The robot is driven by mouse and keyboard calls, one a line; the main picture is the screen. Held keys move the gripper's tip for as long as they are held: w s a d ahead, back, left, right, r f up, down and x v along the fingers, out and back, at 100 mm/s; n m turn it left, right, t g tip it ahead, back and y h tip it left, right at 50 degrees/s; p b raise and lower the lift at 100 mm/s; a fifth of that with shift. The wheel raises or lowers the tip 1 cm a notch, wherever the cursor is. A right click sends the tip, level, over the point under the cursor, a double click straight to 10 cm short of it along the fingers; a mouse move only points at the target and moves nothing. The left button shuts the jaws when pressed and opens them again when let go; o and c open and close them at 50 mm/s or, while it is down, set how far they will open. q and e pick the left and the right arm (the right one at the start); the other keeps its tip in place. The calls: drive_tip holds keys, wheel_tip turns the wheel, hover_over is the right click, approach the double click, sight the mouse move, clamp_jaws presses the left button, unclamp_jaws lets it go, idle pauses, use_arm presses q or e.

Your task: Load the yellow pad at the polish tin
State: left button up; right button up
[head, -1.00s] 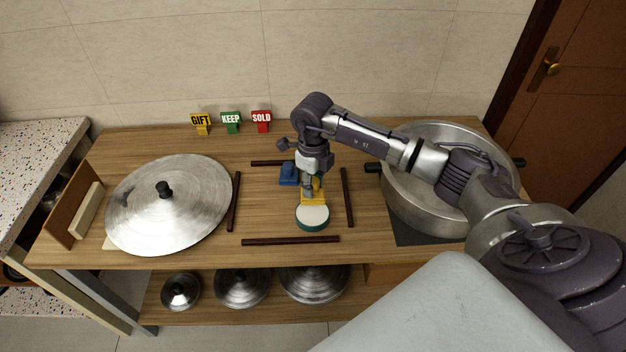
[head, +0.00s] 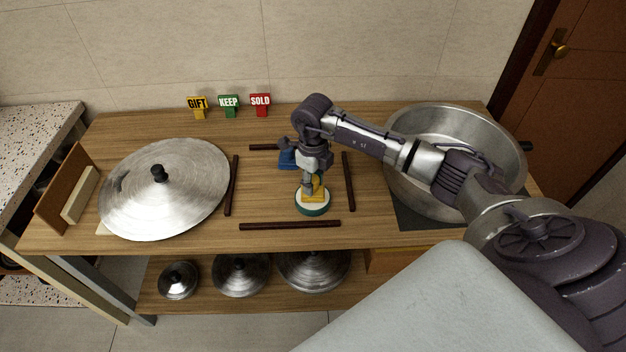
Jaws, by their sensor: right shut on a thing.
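My right gripper (head: 309,184) points down inside the dark-stick frame and is shut on the yellow pad (head: 318,192). The pad is at the polish tin (head: 313,210), a round green tin with a white top, and overlaps that top in the head view. I cannot tell whether the pad presses on the white surface or hangs just above it. The gripper hides part of the pad. A blue pad (head: 287,160) sits behind, partly covered by the gripper. My left gripper is not in view.
Dark sticks (head: 290,225) border the work area. A large lid (head: 165,190) lies at left and a big steel pan (head: 455,125) stands at right. GIFT (head: 197,104), KEEP (head: 229,103) and SOLD (head: 260,102) signs stand at the back. Smaller lids (head: 240,275) sit on the lower shelf.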

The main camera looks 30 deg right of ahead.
sight(313, 178)
drive_tip(key=shift+f+b, duration=0.55)
idle(1.9)
drive_tip(key=shift+r, duration=0.1)
drive_tip(key=shift+r+p, duration=2.3)
drive_tip(key=shift+r, duration=1.2)
drive_tip(key=s+a+r+n, duration=0.5)
drive_tip(key=s+a+n, duration=0.1)
drive_tip(key=n, duration=1)
drive_tip(key=s+a+r+n, duration=0.5)
drive_tip(key=s+a+n, duration=0.2)
drive_tip(key=n, duration=0.9)
drive_tip(key=shift+s+a+b, duration=0.25)
drive_tip(key=shift+s+b, duration=0.15)
drive_tip(key=shift+s, duration=0.5)
